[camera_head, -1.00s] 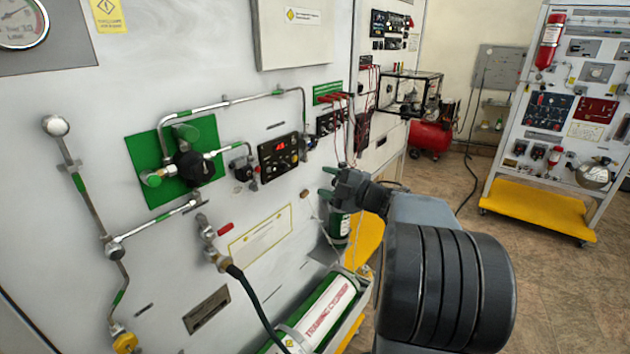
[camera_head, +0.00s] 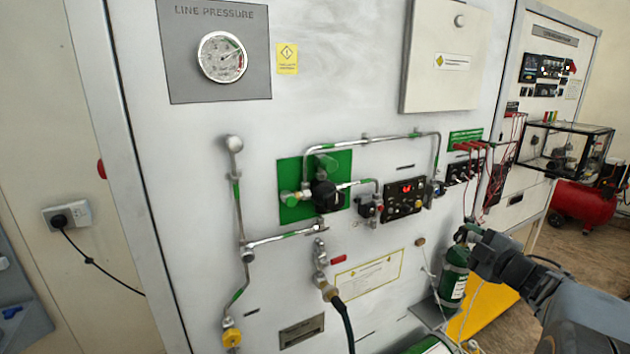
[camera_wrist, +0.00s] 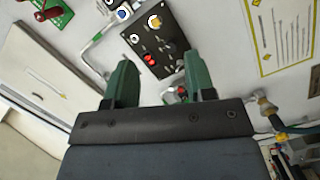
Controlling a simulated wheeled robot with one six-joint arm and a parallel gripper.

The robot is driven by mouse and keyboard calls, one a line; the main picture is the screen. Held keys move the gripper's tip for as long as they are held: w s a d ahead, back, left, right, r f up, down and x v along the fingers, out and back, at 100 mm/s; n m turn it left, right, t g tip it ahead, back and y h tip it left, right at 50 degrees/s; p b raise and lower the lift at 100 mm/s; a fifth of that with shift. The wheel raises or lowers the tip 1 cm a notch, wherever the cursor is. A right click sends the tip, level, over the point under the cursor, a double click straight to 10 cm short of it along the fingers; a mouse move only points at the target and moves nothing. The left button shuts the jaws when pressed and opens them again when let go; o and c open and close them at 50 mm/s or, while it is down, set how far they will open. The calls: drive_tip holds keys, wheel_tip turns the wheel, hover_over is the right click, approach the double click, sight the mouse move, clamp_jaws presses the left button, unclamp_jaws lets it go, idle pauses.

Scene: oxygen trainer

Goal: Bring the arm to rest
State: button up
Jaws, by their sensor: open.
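My gripper (camera_head: 470,233) is at the right in the head view, in front of the panel and just above a small green cylinder (camera_head: 453,283). In the wrist view its two green fingers (camera_wrist: 158,85) stand apart with nothing between them. The same control box (camera_head: 404,199) shows a red display in the head view. My arm reaches in from the lower right corner. Whether the gripper touches the cylinder cannot be told.
The oxygen trainer panel (camera_head: 210,290) carries pipes, a green valve plate (camera_head: 290,212), a pressure gauge (camera_head: 222,57) and a black hose (camera_head: 346,325). A clear case (camera_head: 565,147) and a red compressor (camera_head: 585,205) are at the right. Open floor shows at the far right.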

drive_tip(key=s+d+f+m+g+h, duration=0.1)
drive_tip(key=d+f+m+g+h, duration=0.1)
drive_tip(key=d+f+m+h, duration=0.4)
drive_tip(key=s+a+f+m+g+h, duration=0.2)
drive_tip(key=s+f+m+g+h, duration=0.3)
drive_tip(key=m, duration=0.4)
drive_tip(key=s+a+g+y, duration=0.2)
drive_tip(key=s+a, duration=0.2)
drive_tip(key=a, duration=0.4)
drive_tip(key=s+a+f+g+y, duration=0.1)
drive_tip(key=s+a, duration=0.3)
drive_tip(key=a, duration=0.5)
drive_tip(key=s+a+f+g+y, duration=0.1)
drive_tip(key=s+a+g+y, duration=0.2)
drive_tip(key=a, duration=0.5)
drive_tip(key=shift+s+a+f+m+y, duration=0.25)
drive_tip(key=shift+s+y, duration=0.25)
drive_tip(key=shift+s, duration=0.3)
